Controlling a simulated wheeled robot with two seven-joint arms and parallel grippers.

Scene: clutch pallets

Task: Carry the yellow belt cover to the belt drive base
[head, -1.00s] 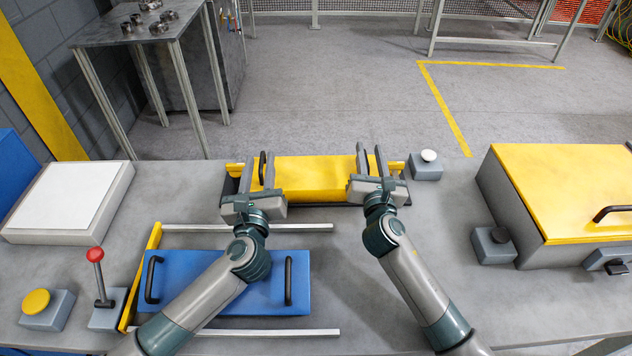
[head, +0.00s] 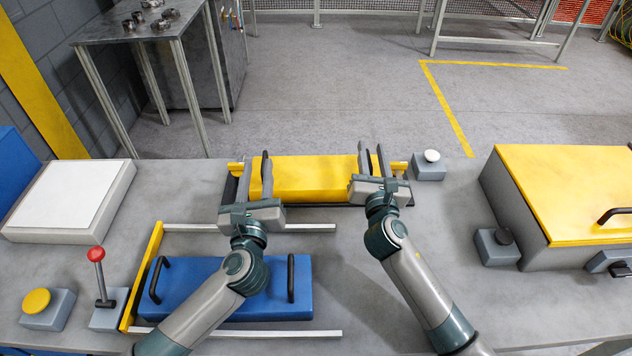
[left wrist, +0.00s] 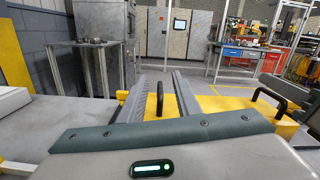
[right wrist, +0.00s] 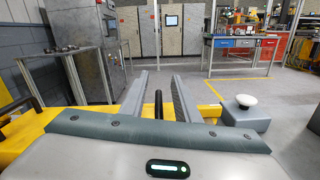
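The yellow belt cover (head: 310,178) lies level across the back of the bench in a shallow dark tray. It has upright black handles near its two ends. My left gripper (head: 258,172) is open over its left end; in the left wrist view the left handle (left wrist: 160,98) stands between the spread fingers. My right gripper (head: 372,162) is open at the right end; in the right wrist view the right handle (right wrist: 158,105) lies between the fingers. Neither gripper visibly closes on a handle. I cannot tell which thing is the belt drive base.
A blue plate (head: 215,290) with black handles lies between two rails in front, partly under my left arm. A white-topped block (head: 70,195), a red-knobbed lever (head: 97,255) and a yellow button (head: 37,301) are left. A white button (head: 431,156) and a yellow-lidded box (head: 570,185) are right.

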